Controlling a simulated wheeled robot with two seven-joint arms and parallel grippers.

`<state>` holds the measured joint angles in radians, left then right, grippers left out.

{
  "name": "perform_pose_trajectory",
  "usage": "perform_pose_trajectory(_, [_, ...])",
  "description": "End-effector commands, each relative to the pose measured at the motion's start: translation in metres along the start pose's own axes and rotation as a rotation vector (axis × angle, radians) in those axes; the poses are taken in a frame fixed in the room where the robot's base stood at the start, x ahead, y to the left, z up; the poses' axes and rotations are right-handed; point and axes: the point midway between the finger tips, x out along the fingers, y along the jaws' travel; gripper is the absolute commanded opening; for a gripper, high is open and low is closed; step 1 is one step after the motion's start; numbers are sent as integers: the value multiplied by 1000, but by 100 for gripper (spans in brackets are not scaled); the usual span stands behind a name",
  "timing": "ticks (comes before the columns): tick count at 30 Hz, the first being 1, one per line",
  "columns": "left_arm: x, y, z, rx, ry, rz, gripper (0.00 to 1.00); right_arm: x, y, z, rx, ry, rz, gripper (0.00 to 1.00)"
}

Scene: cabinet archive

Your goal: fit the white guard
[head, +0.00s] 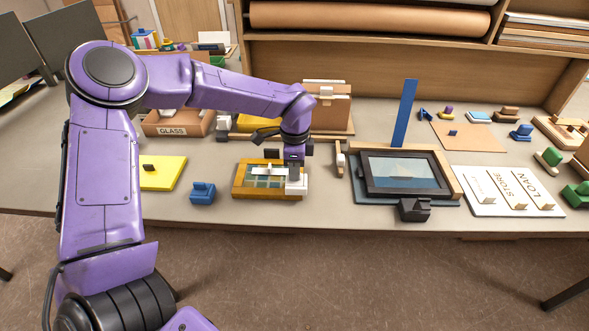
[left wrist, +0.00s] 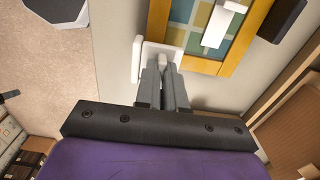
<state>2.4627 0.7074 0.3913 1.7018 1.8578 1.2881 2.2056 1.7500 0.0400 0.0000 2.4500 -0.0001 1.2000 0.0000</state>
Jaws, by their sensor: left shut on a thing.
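The white guard (head: 297,184) is a small white angled piece at the front right corner of a yellow-framed panel (head: 240,192) with coloured squares. It also shows in the left wrist view (left wrist: 150,62), overlapping the corner of the yellow frame (left wrist: 203,66). My left gripper (head: 294,172) points down and is shut on the guard; the fingertips (left wrist: 162,70) hide part of it. I cannot tell whether the guard touches the frame or sits just above it. A white bar (left wrist: 225,24) lies across the panel. My right gripper is not in view.
A blue block (head: 202,194) and a yellow board (head: 163,173) stand left of the panel. A dark-framed tablet-like picture (head: 404,190) with a black block (head: 414,210) stands right. A white labelled board (head: 490,208) lies farther right. Bare bench shows along the front edge.

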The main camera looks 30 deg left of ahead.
Motion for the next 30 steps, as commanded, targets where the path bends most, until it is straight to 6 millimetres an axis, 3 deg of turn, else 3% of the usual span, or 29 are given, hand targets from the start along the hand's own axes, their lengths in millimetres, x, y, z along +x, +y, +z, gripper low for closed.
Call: perform_pose_trajectory(30, [15,0,0,0,0,1,0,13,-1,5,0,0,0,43])
